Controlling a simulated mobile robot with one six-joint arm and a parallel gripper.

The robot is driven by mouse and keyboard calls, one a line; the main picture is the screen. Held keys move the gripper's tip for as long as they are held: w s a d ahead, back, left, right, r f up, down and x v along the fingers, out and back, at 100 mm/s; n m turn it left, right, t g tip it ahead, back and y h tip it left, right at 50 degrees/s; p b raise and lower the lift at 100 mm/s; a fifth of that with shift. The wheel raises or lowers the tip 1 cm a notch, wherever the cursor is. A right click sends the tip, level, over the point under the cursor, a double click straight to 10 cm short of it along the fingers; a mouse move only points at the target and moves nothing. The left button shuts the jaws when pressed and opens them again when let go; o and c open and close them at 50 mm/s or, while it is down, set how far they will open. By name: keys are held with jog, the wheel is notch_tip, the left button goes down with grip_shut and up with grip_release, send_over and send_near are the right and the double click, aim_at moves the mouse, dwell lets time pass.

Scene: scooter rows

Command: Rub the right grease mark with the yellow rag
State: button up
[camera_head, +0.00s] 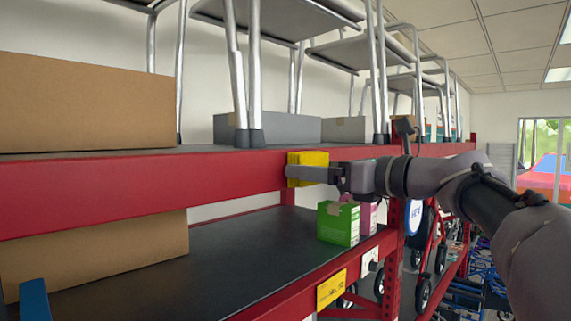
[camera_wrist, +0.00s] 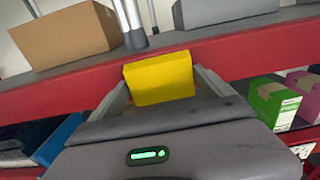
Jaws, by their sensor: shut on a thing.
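The yellow rag (camera_head: 308,168) is a folded block held in my gripper (camera_head: 306,174) against the front of the red upper shelf beam (camera_head: 130,189). In the wrist view, the rag (camera_wrist: 160,78) sits between the two fingers of my gripper (camera_wrist: 160,86), with the red beam (camera_wrist: 250,50) right behind it. The fingers are shut on the rag. I cannot tell whether the rag touches the beam. No grease mark shows in either view; any mark behind the rag or gripper is hidden.
A green box (camera_head: 338,223) and a pink box (camera_head: 368,215) stand on the lower shelf below my gripper. Metal-legged chairs (camera_head: 240,80) and cardboard boxes (camera_head: 85,105) stand on the upper shelf. A yellow label (camera_head: 331,289) is on the lower beam. Wheeled scooters or walkers (camera_head: 425,290) stand at the right.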

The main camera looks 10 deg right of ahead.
jog(key=w+d+p, duration=0.4)
jog(key=d, duration=0.2)
jog(key=shift+s+a+b, duration=0.65)
jog(key=shift+s+a, duration=0.55)
jog(key=shift+a, duration=0.6)
jog(key=shift+s+a+b, duration=0.7)
jog(key=shift+s+a, duration=0.55)
jog(key=shift+a, duration=0.5)
jog(key=shift+s+a+b, duration=0.65)
jog(key=shift+s+a, duration=0.55)
jog(key=shift+a, duration=0.6)
jog(key=b, duration=0.1)
send_near(283, 171)
jog(key=shift+w, duration=0.35)
